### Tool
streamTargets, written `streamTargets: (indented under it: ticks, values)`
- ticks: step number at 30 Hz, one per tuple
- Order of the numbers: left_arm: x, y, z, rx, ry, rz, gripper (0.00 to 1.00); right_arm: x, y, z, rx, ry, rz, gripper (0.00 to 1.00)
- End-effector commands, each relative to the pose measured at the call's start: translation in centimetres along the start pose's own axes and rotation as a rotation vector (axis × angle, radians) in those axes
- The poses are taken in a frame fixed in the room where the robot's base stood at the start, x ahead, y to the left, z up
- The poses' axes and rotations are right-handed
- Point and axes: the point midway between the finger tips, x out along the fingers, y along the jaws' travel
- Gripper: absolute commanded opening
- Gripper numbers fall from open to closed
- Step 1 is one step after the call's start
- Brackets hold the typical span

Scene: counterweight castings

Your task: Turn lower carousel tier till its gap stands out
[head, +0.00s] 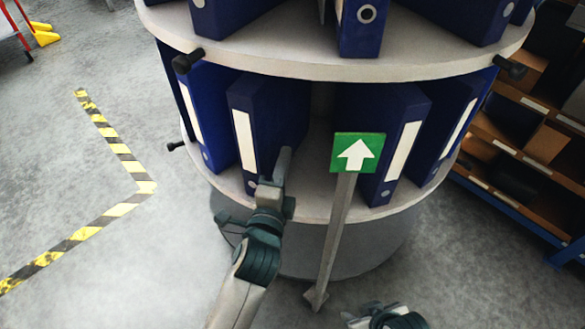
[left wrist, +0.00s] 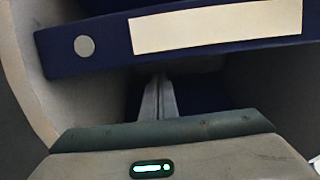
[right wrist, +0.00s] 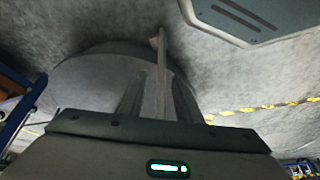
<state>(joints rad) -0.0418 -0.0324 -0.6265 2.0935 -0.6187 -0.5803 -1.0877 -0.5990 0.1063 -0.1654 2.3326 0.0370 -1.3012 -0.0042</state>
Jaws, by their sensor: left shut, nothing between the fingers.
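The lower carousel tier (head: 305,210) is a pale round shelf holding several blue binders, such as one at the left (head: 262,125) and one at the right (head: 395,140). An open space between these two is partly covered by a green sign (head: 342,148) with a white arrow pointing up, on a grey post. My left gripper (head: 284,160) is shut and empty, its fingers reaching over the shelf beside the left binder. In the left wrist view its fingers (left wrist: 159,98) lie alongside a binder (left wrist: 195,30); contact is unclear. My right gripper (right wrist: 158,98) is open and empty, low near the carousel base.
The upper tier (head: 330,67) overhangs with binders and black knobs (head: 187,60) (head: 510,67). A lower-tier knob (head: 175,147) sticks out left. The sign post (head: 335,230) stands in front. Shelving with bins (head: 515,140) is at the right. Floor at left is clear around striped tape (head: 122,152).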

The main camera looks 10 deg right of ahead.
Motion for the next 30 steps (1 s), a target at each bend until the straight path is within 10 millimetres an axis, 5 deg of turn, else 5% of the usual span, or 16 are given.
streamTargets:
  ticks: [20,30]
  values:
    - [0.3,0.0,1.4,0.002,0.009,0.0,0.0,-0.3,0.1,0.0,0.0,-0.006,0.004,0.31]
    - [1.0,-0.1,4.5,0.011,0.086,-0.002,0.0,1.0,1.9,1.7,0.005,-0.114,0.042,0.31]
